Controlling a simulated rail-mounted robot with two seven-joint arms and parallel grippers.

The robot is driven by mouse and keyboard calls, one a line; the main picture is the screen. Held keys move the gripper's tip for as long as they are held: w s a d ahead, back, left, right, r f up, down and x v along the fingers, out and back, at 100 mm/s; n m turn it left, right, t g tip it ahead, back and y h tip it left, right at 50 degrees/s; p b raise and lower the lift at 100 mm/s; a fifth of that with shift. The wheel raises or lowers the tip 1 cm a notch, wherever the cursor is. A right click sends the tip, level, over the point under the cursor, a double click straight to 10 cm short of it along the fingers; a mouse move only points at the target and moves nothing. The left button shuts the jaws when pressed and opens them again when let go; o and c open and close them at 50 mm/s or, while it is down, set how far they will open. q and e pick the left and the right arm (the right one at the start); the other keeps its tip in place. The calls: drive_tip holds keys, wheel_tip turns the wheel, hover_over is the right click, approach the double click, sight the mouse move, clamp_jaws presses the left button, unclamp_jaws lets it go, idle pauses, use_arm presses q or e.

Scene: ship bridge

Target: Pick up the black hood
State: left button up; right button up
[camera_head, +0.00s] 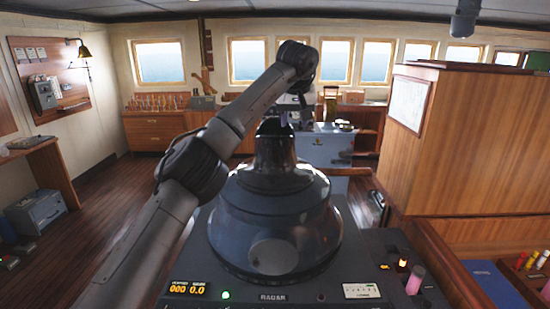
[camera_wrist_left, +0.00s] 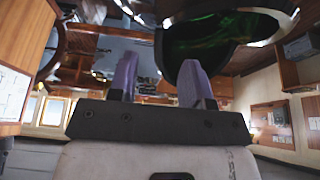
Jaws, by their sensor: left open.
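The black hood (camera_head: 275,165) stands upright on the radar console in the middle of the head view, its narrow neck flaring down to a wide round base. My left arm rises from the lower left and bends down over the hood. My left gripper (camera_head: 285,108) is at the hood's top, partly behind it; its fingertips are unclear there. In the left wrist view the open gripper (camera_wrist_left: 158,80) shows two purple-padded fingers with a gap between them. A large dark rounded shape with a greenish interior, apparently the hood (camera_wrist_left: 225,35), lies just beyond the right finger. My right gripper is out of view.
The radar console (camera_head: 365,270) has lit displays, buttons and a pink cylinder (camera_head: 415,279) at the right. A tall wooden partition (camera_head: 480,140) stands to the right. A blue-grey cabinet (camera_head: 325,148) is behind the hood. Open wooden floor lies to the left.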

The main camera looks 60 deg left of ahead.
sight(293, 136)
use_arm(q)
drive_tip(key=shift+x, duration=1.2)
drive_tip(key=shift+p+x, duration=0.7)
drive_tip(key=shift+x, duration=1.3)
drive_tip(key=shift+w+a+f, duration=0.25)
drive_tip(key=shift+a+f, duration=0.05)
drive_tip(key=shift+f, duration=0.25)
clamp_jaws()
drive_tip(key=shift+a+f, duration=0.1)
